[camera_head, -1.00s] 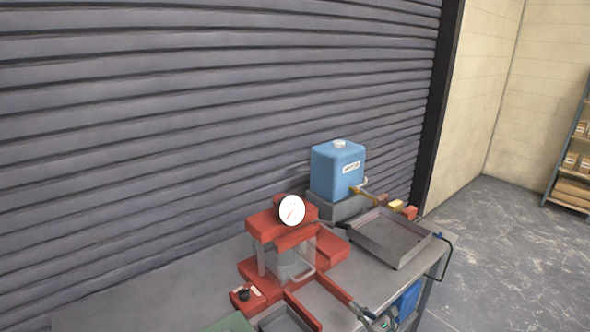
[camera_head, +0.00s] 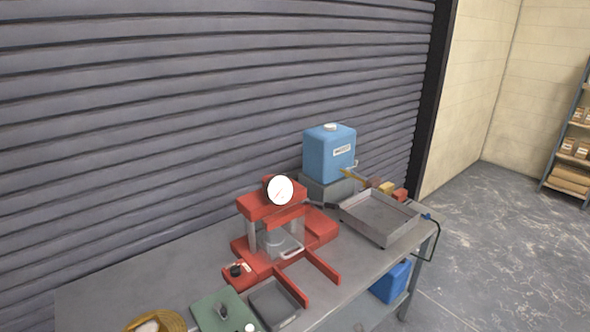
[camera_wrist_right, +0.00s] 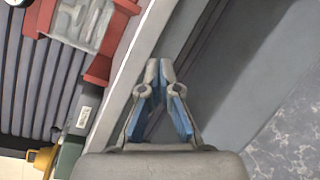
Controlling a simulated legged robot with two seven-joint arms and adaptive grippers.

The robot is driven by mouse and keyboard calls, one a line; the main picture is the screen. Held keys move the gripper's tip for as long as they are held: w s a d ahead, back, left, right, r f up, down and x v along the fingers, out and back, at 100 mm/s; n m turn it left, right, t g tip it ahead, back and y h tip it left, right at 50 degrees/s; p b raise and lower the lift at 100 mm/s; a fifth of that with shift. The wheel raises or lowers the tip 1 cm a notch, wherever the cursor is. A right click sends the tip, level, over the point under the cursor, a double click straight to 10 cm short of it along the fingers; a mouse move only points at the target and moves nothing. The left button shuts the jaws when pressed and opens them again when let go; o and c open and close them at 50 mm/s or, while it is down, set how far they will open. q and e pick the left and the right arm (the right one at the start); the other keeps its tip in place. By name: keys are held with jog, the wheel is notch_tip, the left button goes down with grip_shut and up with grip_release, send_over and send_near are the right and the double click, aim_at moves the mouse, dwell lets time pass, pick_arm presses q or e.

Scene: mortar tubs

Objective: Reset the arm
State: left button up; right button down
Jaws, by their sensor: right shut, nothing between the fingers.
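My right gripper (camera_wrist_right: 160,68) shows in the right wrist view with its fingertips together and nothing between them. It hangs beside the front edge of the grey workbench, over the floor side. In the head view the right gripper cannot be made out clearly; at most a small dark bit shows at the bottom edge. My left gripper is in neither view. The red press (camera_head: 262,213) with a round white gauge (camera_head: 280,190) stands on the bench (camera_head: 125,292); part of it also shows in the right wrist view (camera_wrist_right: 118,22), apart from the gripper.
A blue canister (camera_head: 329,155) stands behind a grey metal tray (camera_head: 378,217) at the bench's right end. A small grey tray (camera_head: 275,304), a green board (camera_head: 222,314) and a yellow round container (camera_head: 170,318) lie near the front. A blue bin (camera_head: 390,283) is below. Floor at right is clear.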

jog(key=s+d+f+m+g+h, duration=0.1)
jog(key=s+f+m+g+h, duration=0.2)
jog(key=s+f+m, duration=0.75)
jog(key=s+d+f+m+g+h, duration=0.25)
jog(key=s+f+m, duration=0.4)
jog(key=f, duration=0.75)
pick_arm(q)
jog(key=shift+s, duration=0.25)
pick_arm(e)
jog(key=s+a+f+m+g, duration=0.1)
jog(key=s+f+m+g, duration=0.2)
jog(key=s, duration=0.6)
jog(key=s+a+f+m+g, duration=0.1)
jog(key=s+f, duration=0.4)
jog(key=s, duration=0.5)
jog(key=s+a+f+m+g, duration=0.1)
jog(key=s+f+m+g, duration=0.3)
jog(key=s, duration=0.6)
jog(key=shift+a+f+m+g, duration=0.25)
jog(key=shift+f+m+g, duration=0.15)
jog(key=shift+m, duration=0.2)
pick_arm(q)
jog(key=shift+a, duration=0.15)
pick_arm(e)
jog(key=shift+a+y, duration=0.15)
jog(key=shift+y, duration=0.1)
